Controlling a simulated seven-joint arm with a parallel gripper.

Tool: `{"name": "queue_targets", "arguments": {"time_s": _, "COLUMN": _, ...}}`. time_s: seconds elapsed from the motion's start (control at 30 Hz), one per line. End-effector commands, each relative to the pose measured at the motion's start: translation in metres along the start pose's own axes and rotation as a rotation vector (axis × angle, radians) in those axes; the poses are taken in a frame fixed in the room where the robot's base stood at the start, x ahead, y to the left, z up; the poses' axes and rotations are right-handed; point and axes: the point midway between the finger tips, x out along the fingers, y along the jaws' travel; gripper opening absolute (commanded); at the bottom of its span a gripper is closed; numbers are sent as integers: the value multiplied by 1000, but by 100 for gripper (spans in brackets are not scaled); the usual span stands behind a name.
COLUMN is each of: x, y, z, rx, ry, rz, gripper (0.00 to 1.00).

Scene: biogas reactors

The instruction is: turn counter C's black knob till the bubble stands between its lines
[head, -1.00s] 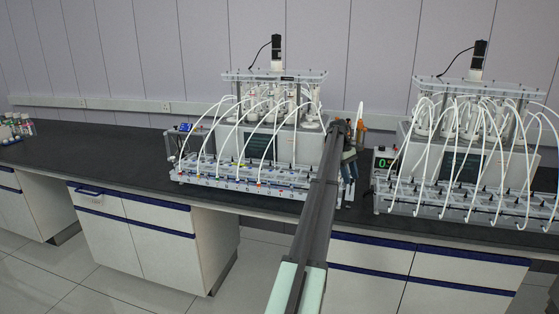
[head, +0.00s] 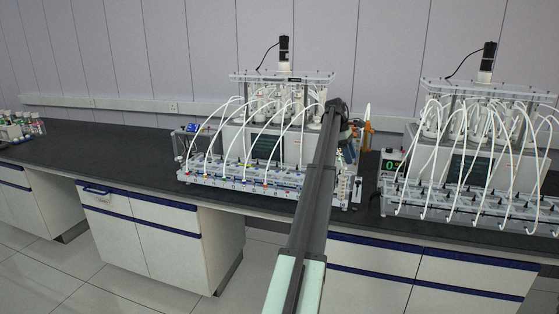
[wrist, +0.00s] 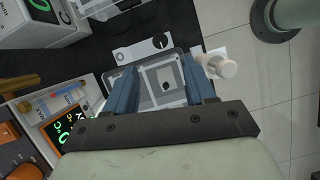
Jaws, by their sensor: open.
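In the wrist view my gripper (wrist: 162,78) is open, with its two blue fingers apart. Between and beyond them lies a grey-rimmed plate (wrist: 176,100) with a white square and a small black spot (wrist: 166,86). Just past it, a white strip (wrist: 130,54) carries a round black part (wrist: 160,41), apart from the fingers. I cannot tell which black part is counter C's knob; no letter or bubble is readable. In the head view my gripper (head: 345,150) is over the right end of the left reactor's counter row (head: 240,178), mostly hidden by my arm.
A white knobbed piece (wrist: 222,66) is close to the right finger. An instrument with a green display (wrist: 67,125) stands at lower left, another device (wrist: 40,22) at upper left. The right reactor (head: 470,190) stands beyond a gap.

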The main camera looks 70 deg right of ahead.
Motion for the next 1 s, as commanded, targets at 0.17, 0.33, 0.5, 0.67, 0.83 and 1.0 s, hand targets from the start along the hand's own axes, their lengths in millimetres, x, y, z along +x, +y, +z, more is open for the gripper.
{"name": "queue_targets", "arguments": {"time_s": 0.17, "x": -30, "y": 1, "z": 0, "rx": 1, "ry": 0, "rz": 0, "gripper": 54}}
{"name": "queue_targets", "arguments": {"time_s": 0.33, "x": -41, "y": -4, "z": -19, "rx": -9, "ry": -2, "rz": 12, "gripper": 54}}
{"name": "queue_targets", "arguments": {"time_s": 0.5, "x": -43, "y": -9, "z": -45, "rx": -19, "ry": -5, "rz": 30, "gripper": 54}}
{"name": "queue_targets", "arguments": {"time_s": 0.67, "x": -46, "y": -14, "z": -70, "rx": -30, "ry": -8, "rz": 50, "gripper": 54}}
{"name": "queue_targets", "arguments": {"time_s": 0.83, "x": -50, "y": -21, "z": -96, "rx": -40, "ry": -10, "rz": 69, "gripper": 54}}
{"name": "queue_targets", "arguments": {"time_s": 1.0, "x": -53, "y": -28, "z": -122, "rx": -52, "ry": -12, "rz": 89, "gripper": 54}}
